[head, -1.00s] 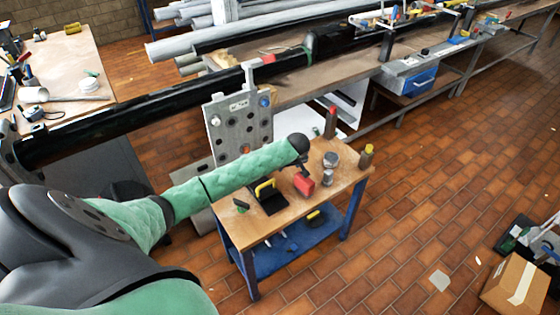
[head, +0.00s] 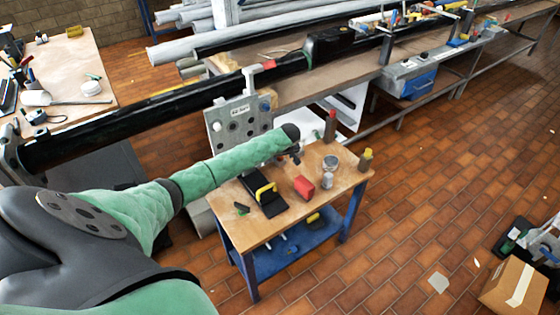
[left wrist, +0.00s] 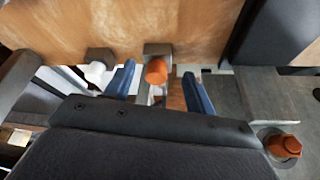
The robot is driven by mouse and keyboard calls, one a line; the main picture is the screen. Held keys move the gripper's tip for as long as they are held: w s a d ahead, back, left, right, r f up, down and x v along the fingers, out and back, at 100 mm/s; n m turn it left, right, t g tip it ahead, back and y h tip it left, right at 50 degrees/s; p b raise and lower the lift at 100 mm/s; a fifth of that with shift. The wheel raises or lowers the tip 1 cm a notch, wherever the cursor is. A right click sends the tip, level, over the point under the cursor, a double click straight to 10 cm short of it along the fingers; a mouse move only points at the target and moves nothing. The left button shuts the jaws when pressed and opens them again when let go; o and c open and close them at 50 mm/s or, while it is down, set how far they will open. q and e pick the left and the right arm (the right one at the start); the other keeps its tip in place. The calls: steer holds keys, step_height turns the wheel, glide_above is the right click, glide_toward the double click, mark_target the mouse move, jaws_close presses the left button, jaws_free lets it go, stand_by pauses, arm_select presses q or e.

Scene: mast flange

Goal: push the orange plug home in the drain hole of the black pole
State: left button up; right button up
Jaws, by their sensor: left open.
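An orange plug (left wrist: 156,71) shows in the left wrist view, in front of a grey block and between the two blue fingers of my left gripper (left wrist: 160,86). The fingers are apart and I see no contact with the plug. In the head view my left gripper (head: 298,157) hangs by the far edge of the small wooden-topped cart, partly hidden behind the arm's end. The black pole (head: 140,108) runs across the head view behind the cart. I cannot make out its drain hole, nor the plug in the head view. My right gripper is not in view.
A grey plate with holes (head: 222,124) stands behind the cart (head: 262,232). On the cart are a red block (head: 304,187), a black tray (head: 270,205) and several bottles. A second orange piece (left wrist: 285,146) and a white knob (left wrist: 95,71) show in the wrist view.

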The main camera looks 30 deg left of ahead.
mark_target(280, 158)
arm_select(q)
steer(key=shift+w+a+r+p, duration=0.25)
steer(key=shift+w+a+p, duration=0.15)
steer(key=shift+w+a, duration=0.7)
steer(key=shift+x, duration=1.2)
steer(key=shift+s+a+f, duration=0.1)
steer(key=shift+f, duration=0.4)
jaws_close()
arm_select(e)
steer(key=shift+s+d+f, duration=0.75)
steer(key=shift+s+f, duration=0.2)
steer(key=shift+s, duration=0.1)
